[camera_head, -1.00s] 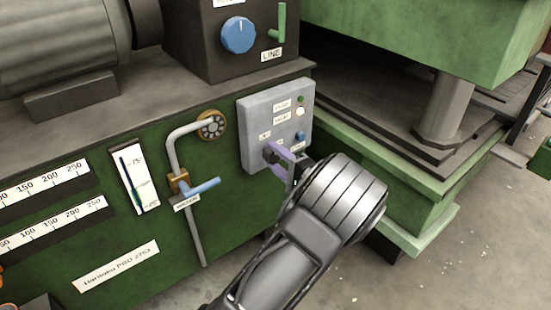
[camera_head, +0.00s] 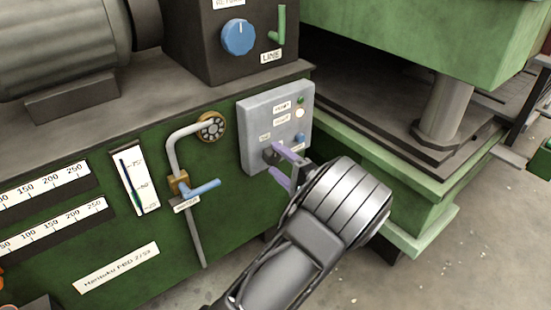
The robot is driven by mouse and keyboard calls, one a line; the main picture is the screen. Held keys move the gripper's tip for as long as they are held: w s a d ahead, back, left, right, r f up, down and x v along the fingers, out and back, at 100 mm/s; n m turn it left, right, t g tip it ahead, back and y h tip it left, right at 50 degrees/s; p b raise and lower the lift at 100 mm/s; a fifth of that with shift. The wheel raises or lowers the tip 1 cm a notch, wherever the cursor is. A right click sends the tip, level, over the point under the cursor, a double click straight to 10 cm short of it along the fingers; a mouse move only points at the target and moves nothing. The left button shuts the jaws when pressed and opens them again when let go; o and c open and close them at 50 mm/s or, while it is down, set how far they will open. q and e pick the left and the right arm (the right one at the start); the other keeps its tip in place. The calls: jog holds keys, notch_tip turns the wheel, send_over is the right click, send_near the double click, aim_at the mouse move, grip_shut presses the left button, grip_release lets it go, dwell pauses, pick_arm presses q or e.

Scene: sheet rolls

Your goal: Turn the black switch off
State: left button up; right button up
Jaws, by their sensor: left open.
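The black switch (camera_head: 268,156) sits at the lower left of a grey control box (camera_head: 248,126) on the front of the green machine. My left gripper (camera_head: 276,166) is open at the switch, with one purple finger above and one below. The fingers partly hide the switch, and I cannot tell whether they touch it. My left arm comes up from the bottom of the view. My right gripper is not in view.
The box also carries a blue switch (camera_head: 299,139), a white light (camera_head: 300,113) and a green light (camera_head: 301,100). A pipe with a blue-handled valve (camera_head: 203,188) stands to the left. A green press base (camera_head: 400,190) stands close on the right.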

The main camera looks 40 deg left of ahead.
pick_arm(q)
jog(key=p+v, duration=0.1)
jog(key=v, duration=0.5)
jog(key=shift+d, duration=0.2)
